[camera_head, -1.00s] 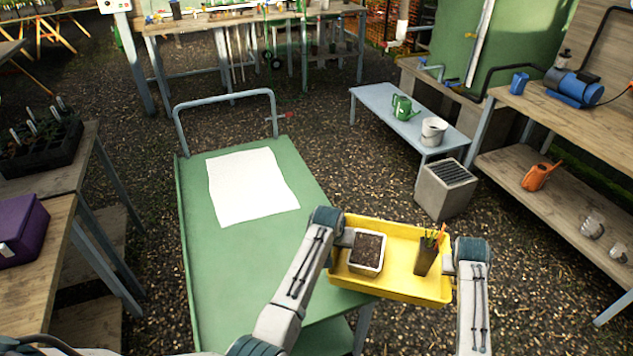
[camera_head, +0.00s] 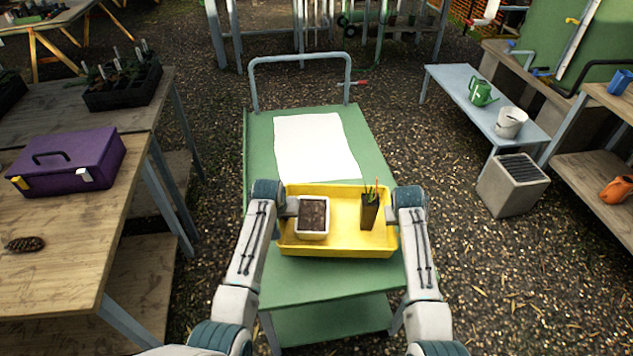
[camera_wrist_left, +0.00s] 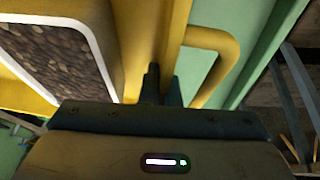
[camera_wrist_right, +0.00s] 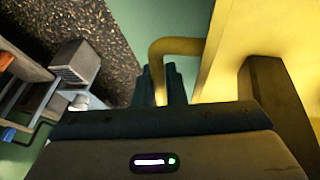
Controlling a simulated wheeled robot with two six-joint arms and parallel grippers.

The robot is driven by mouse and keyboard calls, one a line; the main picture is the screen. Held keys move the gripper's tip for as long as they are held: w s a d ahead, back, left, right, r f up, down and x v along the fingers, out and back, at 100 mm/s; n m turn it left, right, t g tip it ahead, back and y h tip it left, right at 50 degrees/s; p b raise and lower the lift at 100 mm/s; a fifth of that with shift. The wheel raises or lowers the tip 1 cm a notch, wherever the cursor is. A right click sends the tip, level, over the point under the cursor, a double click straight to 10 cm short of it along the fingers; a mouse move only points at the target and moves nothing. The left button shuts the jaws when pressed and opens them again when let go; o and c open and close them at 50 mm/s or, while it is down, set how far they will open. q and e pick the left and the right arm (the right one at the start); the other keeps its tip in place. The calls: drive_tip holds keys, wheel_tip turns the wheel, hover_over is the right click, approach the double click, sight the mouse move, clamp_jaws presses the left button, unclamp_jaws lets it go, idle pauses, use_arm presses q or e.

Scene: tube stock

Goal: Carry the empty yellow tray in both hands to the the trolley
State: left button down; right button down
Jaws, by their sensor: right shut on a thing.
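My right gripper (camera_head: 388,207) is shut on the right handle, seen in the right wrist view (camera_wrist_right: 178,46). Whether the tray touches the trolley top is hidden.
A white sheet (camera_head: 315,147) lies on the trolley's far part, before its raised push bar (camera_head: 300,60). A wooden bench with a purple toolbox (camera_head: 75,163) stands at left. A low blue bench (camera_head: 470,95) and a grey box (camera_head: 512,185) stand at right.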

use_arm(q)
drive_tip(key=shift+a+r, duration=0.1)
drive_tip(key=shift+r, duration=0.05)
use_arm(e)
drive_tip(key=shift+r, duration=0.15)
use_arm(q)
drive_tip(key=shift+f, duration=0.25)
use_arm(e)
drive_tip(key=shift+f, duration=0.25)
